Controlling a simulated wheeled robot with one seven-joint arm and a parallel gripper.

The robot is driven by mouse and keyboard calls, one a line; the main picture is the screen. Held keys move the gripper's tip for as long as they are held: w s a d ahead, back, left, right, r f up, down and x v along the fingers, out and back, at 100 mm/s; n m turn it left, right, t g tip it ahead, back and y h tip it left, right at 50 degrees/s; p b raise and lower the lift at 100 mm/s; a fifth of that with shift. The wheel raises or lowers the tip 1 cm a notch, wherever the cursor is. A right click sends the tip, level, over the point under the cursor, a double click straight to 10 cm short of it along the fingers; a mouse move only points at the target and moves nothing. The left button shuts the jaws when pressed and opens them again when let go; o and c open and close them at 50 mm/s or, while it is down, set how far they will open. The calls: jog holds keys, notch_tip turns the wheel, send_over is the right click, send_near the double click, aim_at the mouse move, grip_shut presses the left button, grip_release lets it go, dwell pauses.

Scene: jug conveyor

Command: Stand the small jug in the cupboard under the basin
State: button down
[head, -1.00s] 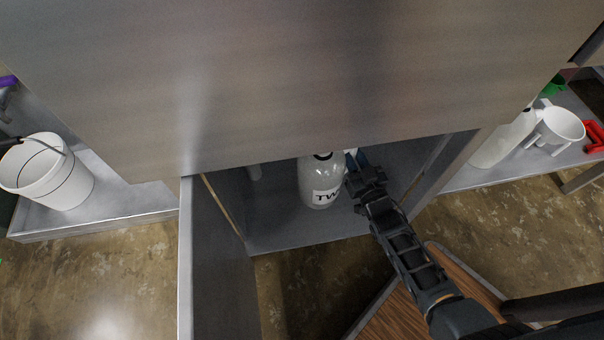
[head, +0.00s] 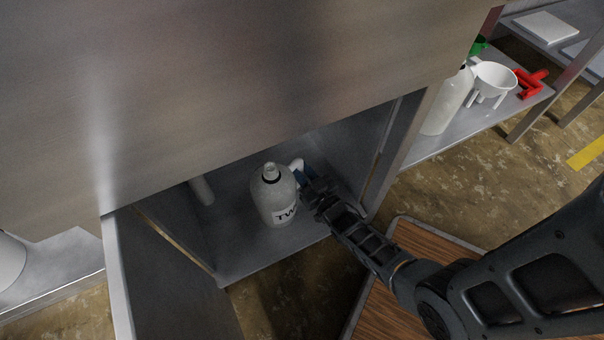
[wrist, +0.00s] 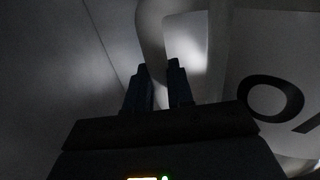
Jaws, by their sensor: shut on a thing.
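The small jug (head: 273,205) is pale, with a dark ring at its neck and a label reading "TW". It is upright inside the open cupboard (head: 232,252) under the basin (head: 230,80), near the right side. I cannot tell whether its base touches the cupboard floor. My gripper (head: 304,177) reaches in from the right and is shut on the jug's white handle (head: 296,164). In the wrist view the fingers (wrist: 158,85) are at the handle, and the jug's label (wrist: 275,75) shows a large "O". The finger contact is dark.
The open cupboard door (head: 165,275) stands at the left. A pale pipe (head: 201,190) stands inside at the left. On the right shelf are a white bottle (head: 447,105), a white funnel-like vessel (head: 493,78) and a red object (head: 530,83). A wooden-topped surface (head: 385,300) is below my arm.

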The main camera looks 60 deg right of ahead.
jog(key=shift+r, duration=0.1)
jog(key=c, duration=0.9)
grip_release()
